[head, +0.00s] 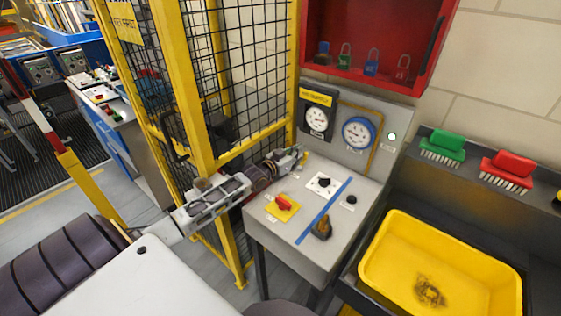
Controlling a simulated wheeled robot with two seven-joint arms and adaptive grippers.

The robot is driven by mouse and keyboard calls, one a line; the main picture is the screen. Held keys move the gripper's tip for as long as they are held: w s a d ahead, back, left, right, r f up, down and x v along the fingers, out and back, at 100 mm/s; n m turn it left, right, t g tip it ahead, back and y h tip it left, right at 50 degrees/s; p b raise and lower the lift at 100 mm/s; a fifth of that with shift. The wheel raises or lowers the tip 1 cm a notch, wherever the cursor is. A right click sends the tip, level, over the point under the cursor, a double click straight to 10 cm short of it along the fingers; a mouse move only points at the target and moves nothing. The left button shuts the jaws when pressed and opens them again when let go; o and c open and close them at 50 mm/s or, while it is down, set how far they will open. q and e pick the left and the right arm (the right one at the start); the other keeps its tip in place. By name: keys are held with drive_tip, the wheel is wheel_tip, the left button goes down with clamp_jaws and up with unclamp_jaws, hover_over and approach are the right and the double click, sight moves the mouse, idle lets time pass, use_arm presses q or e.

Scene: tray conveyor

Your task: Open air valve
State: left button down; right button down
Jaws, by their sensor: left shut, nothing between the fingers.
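A grey control bench (268,238) stands against the wall, right of the yellow mesh fence. Its top carries a red handle on a yellow plate (293,213), a black knob on a white plate (322,183), a small black button (350,200), a blue strip (325,210) and a brass-and-black fitting (322,228). I cannot tell which is the air valve. My left gripper (302,157) is shut and empty, above the bench's back left, below the gauges and apart from the red handle. My right gripper is out of view.
A red cabinet (430,82) holds padlocks. The yellow mesh fence (190,85) stands close to my left arm. A yellow bin (385,272) sits right.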

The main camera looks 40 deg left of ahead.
use_arm(q)
drive_tip(key=s+a, duration=0.2)
drive_tip(key=s, duration=0.9)
drive_tip(key=shift+s+r, duration=0.15)
drive_tip(key=shift+s, duration=0.1)
idle(0.7)
idle(0.8)
